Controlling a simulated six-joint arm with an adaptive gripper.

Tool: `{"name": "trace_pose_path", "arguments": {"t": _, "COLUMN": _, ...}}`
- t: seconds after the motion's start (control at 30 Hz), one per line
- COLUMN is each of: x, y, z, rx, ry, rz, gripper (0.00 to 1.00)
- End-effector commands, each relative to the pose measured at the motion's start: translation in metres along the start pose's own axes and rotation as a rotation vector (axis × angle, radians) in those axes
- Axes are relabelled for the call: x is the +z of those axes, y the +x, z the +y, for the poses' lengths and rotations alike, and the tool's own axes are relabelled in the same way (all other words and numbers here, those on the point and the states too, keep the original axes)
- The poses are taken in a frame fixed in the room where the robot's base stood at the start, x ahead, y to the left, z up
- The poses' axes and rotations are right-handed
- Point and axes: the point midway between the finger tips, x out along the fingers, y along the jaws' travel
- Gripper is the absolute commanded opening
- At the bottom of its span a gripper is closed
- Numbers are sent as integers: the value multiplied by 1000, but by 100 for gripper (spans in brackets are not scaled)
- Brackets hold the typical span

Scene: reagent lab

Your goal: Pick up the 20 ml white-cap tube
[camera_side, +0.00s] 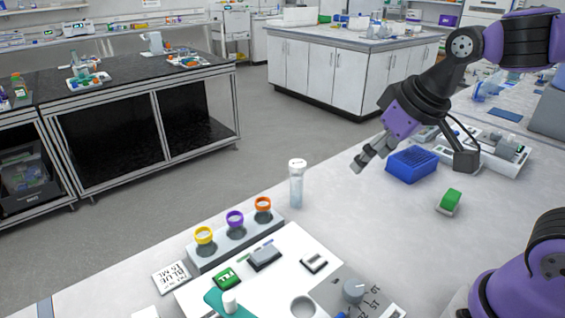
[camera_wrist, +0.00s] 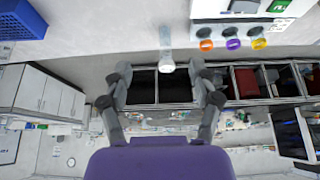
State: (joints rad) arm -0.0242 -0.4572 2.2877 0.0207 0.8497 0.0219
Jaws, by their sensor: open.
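The white-cap tube (camera_side: 297,184) is clear and stands upright on the light bench, near its far edge, in the side view. In the wrist view the tube (camera_wrist: 166,48) shows ahead of the fingers, its white cap toward them. My gripper (camera_side: 361,162) is open and empty, to the right of the tube and at about cap height in the picture, with a clear gap between them. In the wrist view my gripper (camera_wrist: 168,72) has its two fingers spread, with the cap seen between and beyond the tips.
A grey rack (camera_side: 222,250) with yellow, purple and orange rings stands left of the tube. A blue box (camera_side: 412,164) and a green-topped item (camera_side: 450,201) lie to the right. A white board (camera_side: 285,268) with small items is in front. Bench around the tube is clear.

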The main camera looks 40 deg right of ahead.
Motion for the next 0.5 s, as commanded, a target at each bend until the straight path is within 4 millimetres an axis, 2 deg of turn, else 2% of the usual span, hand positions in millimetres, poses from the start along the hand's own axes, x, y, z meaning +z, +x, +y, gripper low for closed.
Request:
{"name": "trace_pose_path", "arguments": {"t": 0.1, "x": -38, "y": 28, "z": -5, "rx": 3, "ry": 9, "rz": -32, "gripper": 70}}
{"name": "trace_pose_path", "arguments": {"t": 0.2, "x": -64, "y": 54, "z": -10, "rx": 9, "ry": 17, "rz": -48, "gripper": 70}}
{"name": "trace_pose_path", "arguments": {"t": 0.33, "x": -84, "y": 84, "z": -15, "rx": 14, "ry": 24, "rz": -63, "gripper": 70}}
{"name": "trace_pose_path", "arguments": {"t": 0.5, "x": -92, "y": 106, "z": -17, "rx": 18, "ry": 28, "rz": -71, "gripper": 70}}
